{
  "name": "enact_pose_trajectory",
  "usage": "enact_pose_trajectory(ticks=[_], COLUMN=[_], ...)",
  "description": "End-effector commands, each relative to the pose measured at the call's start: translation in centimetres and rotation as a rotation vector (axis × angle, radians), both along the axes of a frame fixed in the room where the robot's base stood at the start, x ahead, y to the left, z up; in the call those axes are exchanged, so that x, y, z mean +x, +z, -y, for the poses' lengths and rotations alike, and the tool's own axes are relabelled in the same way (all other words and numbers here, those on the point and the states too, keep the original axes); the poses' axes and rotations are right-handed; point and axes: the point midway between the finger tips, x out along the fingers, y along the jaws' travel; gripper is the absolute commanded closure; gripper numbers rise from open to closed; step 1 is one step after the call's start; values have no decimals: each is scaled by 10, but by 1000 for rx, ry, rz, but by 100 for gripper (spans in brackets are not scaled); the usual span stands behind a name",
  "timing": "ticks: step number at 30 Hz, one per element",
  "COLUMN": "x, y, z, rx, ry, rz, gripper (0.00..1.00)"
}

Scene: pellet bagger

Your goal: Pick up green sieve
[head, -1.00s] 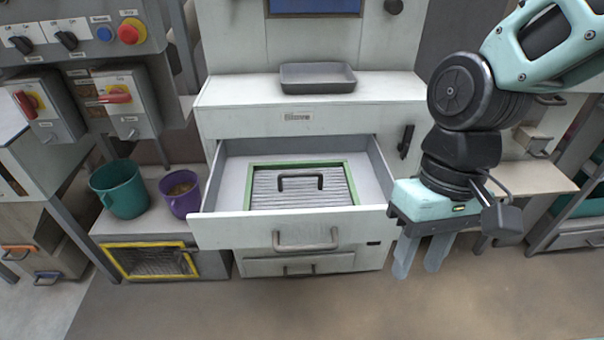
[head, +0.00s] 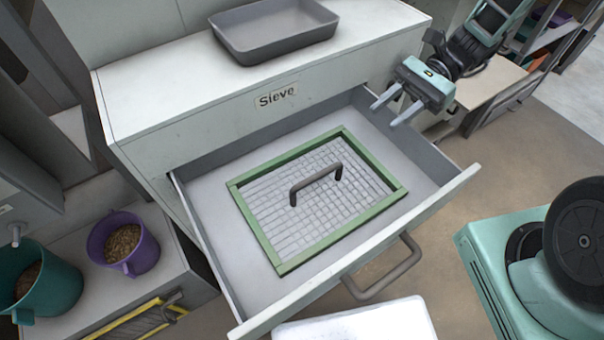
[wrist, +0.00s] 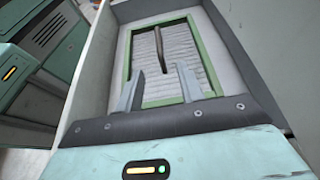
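The green sieve (head: 265,238) is a rectangular green frame with a light mesh and a dark arched handle (head: 316,180). It lies flat in the open drawer (head: 220,258) labelled Sieve. My gripper (head: 386,112) is at the drawer's right rear corner in the head view, apart from the sieve. Its two fingers are spread with nothing between them. In the wrist view, the sieve (wrist: 128,62) and its handle (wrist: 159,45) lie beyond the open fingers (wrist: 160,84).
A grey tray (head: 275,45) stands on the cabinet top (head: 150,95). A purple bucket (head: 140,262) of pellets and a teal bucket (head: 58,290) stand at the lower left. The drawer's front handle (head: 385,275) juts out. The drawer walls surround the sieve.

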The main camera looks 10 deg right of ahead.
Motion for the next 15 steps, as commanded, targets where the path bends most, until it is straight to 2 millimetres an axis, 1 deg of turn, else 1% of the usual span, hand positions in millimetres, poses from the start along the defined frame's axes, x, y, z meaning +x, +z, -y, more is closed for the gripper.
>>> enact_pose_trajectory(ticks=[2, 5, 15], x=[-3, -10, -35], y=[-3, -9, -36], z=[-6, -21, -80], rx=[4, 4, 2], ry=[-2, 1, 3], rz=[-7, -7, -6], gripper=[62, 62, 62])
